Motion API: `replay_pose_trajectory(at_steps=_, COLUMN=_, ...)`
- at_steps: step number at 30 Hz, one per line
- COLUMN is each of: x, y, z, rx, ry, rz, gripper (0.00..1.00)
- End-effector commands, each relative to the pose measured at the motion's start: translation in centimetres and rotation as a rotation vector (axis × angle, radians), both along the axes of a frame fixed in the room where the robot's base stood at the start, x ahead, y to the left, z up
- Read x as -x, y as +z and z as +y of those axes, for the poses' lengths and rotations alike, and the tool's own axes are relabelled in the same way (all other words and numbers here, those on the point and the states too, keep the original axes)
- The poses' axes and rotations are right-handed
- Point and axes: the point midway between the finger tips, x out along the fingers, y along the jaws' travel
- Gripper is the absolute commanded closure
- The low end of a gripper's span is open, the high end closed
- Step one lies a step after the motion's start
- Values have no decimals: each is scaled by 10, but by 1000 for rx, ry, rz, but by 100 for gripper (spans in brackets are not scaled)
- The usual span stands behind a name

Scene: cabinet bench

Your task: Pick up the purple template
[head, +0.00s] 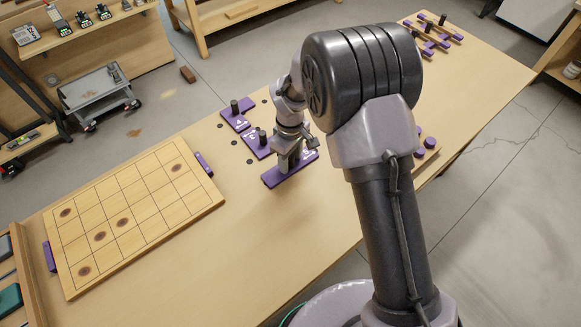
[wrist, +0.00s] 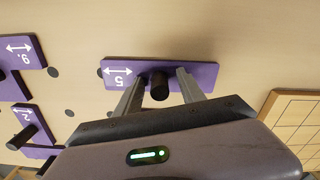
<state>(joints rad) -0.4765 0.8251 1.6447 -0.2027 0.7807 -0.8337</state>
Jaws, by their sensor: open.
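A purple template (wrist: 205,74) marked 5 with a double arrow lies flat on the wooden table. It has an upright black knob (wrist: 159,90). My gripper (wrist: 160,82) is open over this template, one finger on each side of the knob in the wrist view, with visible gaps. In the head view this template (head: 272,181) lies under my gripper (head: 287,168), which hides its knob. Two other purple templates with black knobs lie close by: one (head: 236,122) farther back and one (head: 252,148) nearer. In the wrist view they show at the left, marked 9 (wrist: 32,45) and 2 (wrist: 22,115).
A wooden grid board (head: 130,215) with several dark round spots lies to the left, with purple blocks at two edges. More purple pieces (head: 432,42) lie at the far right of the table (head: 262,235). Dark discs dot the tabletop near the templates. My arm hides part of the table.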

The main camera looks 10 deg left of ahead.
Motion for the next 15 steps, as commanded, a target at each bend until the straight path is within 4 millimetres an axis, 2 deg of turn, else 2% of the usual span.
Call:
replay_pose_trajectory(at_steps=2, x=0, y=2, z=0, rx=0, ry=0, rz=0, gripper=53)
replay_pose_trajectory(at_steps=3, x=0, y=2, z=0, rx=0, ry=0, rz=0, gripper=57)
replay_pose_trajectory(at_steps=9, x=0, y=2, z=0, rx=0, ry=0, rz=0, gripper=97)
replay_pose_trajectory(at_steps=10, x=0, y=2, z=0, rx=0, ry=0, rz=0, gripper=100)
replay_pose_trajectory(at_steps=15, x=0, y=2, z=0, rx=0, ry=0, rz=0, gripper=100)
